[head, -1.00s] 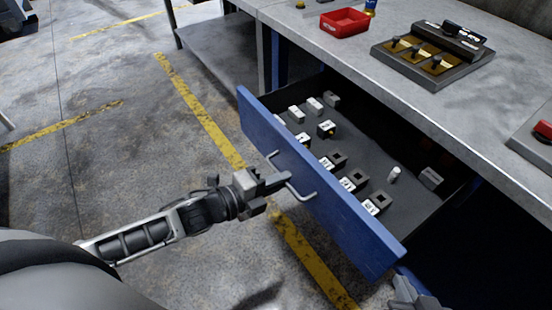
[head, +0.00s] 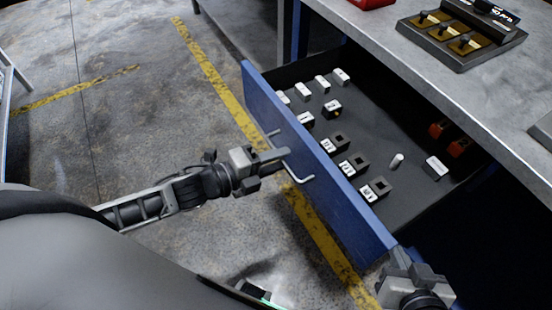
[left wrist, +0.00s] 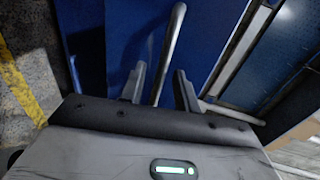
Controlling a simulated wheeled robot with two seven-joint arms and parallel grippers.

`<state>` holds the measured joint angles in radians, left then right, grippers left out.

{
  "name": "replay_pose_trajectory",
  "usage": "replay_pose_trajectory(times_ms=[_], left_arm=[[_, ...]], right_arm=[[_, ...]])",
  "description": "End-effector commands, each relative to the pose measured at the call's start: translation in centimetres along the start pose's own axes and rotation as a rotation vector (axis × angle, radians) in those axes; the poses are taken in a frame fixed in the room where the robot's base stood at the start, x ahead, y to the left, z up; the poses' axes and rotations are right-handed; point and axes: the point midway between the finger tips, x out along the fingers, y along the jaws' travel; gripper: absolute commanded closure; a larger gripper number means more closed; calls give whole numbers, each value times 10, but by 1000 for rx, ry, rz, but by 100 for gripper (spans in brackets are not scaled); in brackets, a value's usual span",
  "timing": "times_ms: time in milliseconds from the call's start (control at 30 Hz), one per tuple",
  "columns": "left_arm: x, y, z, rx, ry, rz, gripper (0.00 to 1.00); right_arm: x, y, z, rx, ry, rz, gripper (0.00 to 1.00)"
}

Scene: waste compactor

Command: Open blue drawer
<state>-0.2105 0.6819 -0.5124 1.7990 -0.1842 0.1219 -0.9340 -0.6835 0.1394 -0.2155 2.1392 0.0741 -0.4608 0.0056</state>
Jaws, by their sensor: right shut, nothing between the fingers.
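The blue drawer (head: 315,165) is pulled out from under the workbench, with its inside open to view. Its metal bar handle (head: 298,178) is on the front panel. My left gripper (head: 275,157) is at the handle. In the left wrist view the handle (left wrist: 172,45) passes between the two fingers (left wrist: 158,88), with a gap on each side, so the gripper is open around it. My right gripper (head: 398,262) is shut and empty at the near right end of the drawer front; whether it touches the panel is unclear.
Several small white and black blocks (head: 330,107) and a white cylinder (head: 397,160) lie in the drawer. Two orange-red items (head: 448,138) sit deeper inside. A switch panel (head: 462,35) and a red tray (head: 368,2) are on the bench (head: 400,70).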

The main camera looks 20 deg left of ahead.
Motion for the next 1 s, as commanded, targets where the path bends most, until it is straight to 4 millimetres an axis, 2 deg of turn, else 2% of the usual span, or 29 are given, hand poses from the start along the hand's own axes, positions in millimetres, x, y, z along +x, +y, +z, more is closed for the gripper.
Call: replay_pose_trajectory(times_ms=[333, 467, 567, 1000], left_arm=[[0, 0, -2, -2, 3, -1, 69], [-8, 1, -2, -3, 3, 1, 69], [-23, 1, -2, -4, 4, 2, 69], [-115, 1, -2, -4, 2, 5, 69]], right_arm=[[0, 0, -1, 0, 2, -1, 100], [0, 0, -1, 0, 2, 0, 100], [0, 0, -2, -1, 2, 0, 100], [-3, 0, -4, -6, -1, 3, 100]])
